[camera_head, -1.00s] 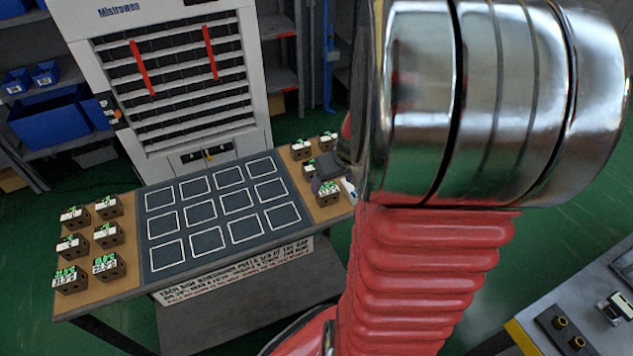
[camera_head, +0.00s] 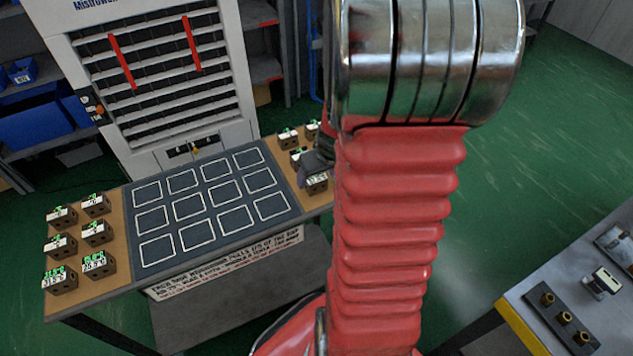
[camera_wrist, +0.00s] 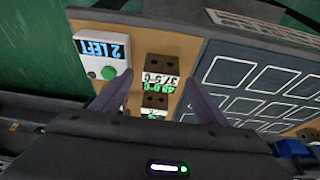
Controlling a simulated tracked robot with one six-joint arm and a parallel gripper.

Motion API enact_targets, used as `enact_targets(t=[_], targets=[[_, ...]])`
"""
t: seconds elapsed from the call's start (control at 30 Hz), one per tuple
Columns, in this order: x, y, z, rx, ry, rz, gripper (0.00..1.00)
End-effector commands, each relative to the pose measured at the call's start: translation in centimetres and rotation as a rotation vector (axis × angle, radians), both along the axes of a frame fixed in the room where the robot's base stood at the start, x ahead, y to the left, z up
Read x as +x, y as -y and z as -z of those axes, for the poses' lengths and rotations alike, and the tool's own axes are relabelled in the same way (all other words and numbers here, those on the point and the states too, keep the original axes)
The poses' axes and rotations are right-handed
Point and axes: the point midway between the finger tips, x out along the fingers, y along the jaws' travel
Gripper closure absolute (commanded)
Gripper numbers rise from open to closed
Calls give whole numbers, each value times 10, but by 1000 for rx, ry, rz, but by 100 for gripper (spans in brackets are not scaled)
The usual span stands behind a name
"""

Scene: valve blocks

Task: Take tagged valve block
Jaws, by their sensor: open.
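Dark brown valve blocks with white tags and green digits stand on both wooden ends of the table. In the head view, several are at the left, such as one front block (camera_head: 61,280), and several at the right, such as one back block (camera_head: 287,139). My gripper (camera_head: 318,160) is over the right group and partly hides it.
A white box (camera_wrist: 103,58) reading "2 LEFT" with a green button stands close beside one finger. The dark mat (camera_head: 213,172) with empty white outlines fills the table's middle. A cabinet (camera_head: 150,70) stands behind. A grey bench (camera_head: 570,290) with fittings is at right.

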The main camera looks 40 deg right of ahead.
Motion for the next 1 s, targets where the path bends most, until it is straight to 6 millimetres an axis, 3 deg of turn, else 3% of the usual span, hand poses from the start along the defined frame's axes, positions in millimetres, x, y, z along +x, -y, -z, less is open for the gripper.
enact_targets(t=[0.4, 1.0], targets=[[13, 3, 33, 1, -2, 0, 33], [13, 3, 34, 1, -1, -1, 35]])
